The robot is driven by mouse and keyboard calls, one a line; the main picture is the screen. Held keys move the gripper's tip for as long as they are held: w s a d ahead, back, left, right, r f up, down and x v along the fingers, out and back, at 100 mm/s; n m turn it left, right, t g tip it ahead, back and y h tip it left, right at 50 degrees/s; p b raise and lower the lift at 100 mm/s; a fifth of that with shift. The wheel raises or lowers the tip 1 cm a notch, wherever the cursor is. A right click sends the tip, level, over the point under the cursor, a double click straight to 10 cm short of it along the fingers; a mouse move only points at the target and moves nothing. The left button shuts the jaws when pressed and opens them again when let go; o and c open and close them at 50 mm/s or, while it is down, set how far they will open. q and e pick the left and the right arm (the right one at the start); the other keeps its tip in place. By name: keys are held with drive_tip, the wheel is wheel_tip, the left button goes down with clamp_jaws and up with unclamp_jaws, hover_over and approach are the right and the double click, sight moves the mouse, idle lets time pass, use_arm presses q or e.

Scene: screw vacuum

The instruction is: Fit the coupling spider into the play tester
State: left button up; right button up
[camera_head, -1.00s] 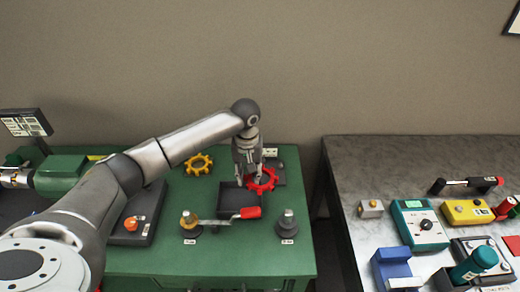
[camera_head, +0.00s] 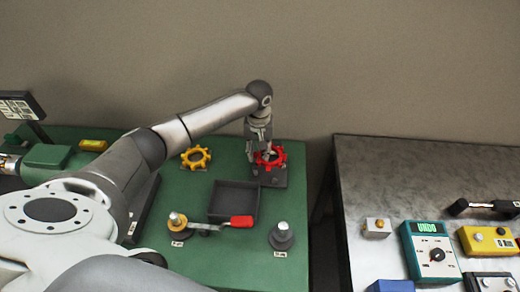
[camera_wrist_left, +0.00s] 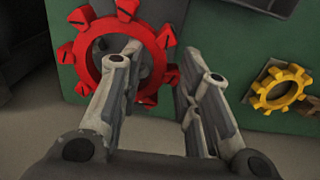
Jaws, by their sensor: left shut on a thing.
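A red toothed ring (camera_head: 281,157), which looks like the coupling spider, is in my left gripper (camera_head: 262,155) at the back right of the green table. In the left wrist view the gripper (camera_wrist_left: 165,68) has one finger passing through the red ring (camera_wrist_left: 92,70), with its rim between the fingers. The ring is above a dark fixture (camera_head: 270,180), perhaps the play tester; I cannot tell whether they touch. The fixture is partly hidden behind the ring. A yellow toothed ring (camera_head: 205,155) lies to the left, also in the wrist view (camera_wrist_left: 282,103). My right gripper is not visible.
An empty black tray (camera_head: 214,202) lies in front of the fixture. Nearer are a red-handled lever (camera_head: 241,222) and a dark post (camera_head: 282,238). A gap separates the green table from a grey table (camera_head: 385,165) carrying a teal meter (camera_head: 430,250) and several devices.

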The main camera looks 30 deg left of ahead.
sight(259, 158)
use_arm(q)
drive_tip(key=shift+r+p, duration=0.1)
drive_tip(key=shift+p, duration=0.65)
drive_tip(key=shift+f, duration=0.7)
drive_tip(key=shift+f+b, duration=0.5)
drive_tip(key=shift+f, duration=0.85)
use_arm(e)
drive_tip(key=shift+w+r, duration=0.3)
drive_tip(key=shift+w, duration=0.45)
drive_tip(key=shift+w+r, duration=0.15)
use_arm(q)
drive_tip(key=shift+d+p, duration=0.1)
drive_tip(key=shift+p, duration=0.3)
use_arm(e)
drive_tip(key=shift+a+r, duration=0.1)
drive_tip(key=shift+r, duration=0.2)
use_arm(q)
drive_tip(key=shift+f, duration=0.35)
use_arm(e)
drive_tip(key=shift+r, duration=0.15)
use_arm(q)
drive_tip(key=shift+p, duration=0.55)
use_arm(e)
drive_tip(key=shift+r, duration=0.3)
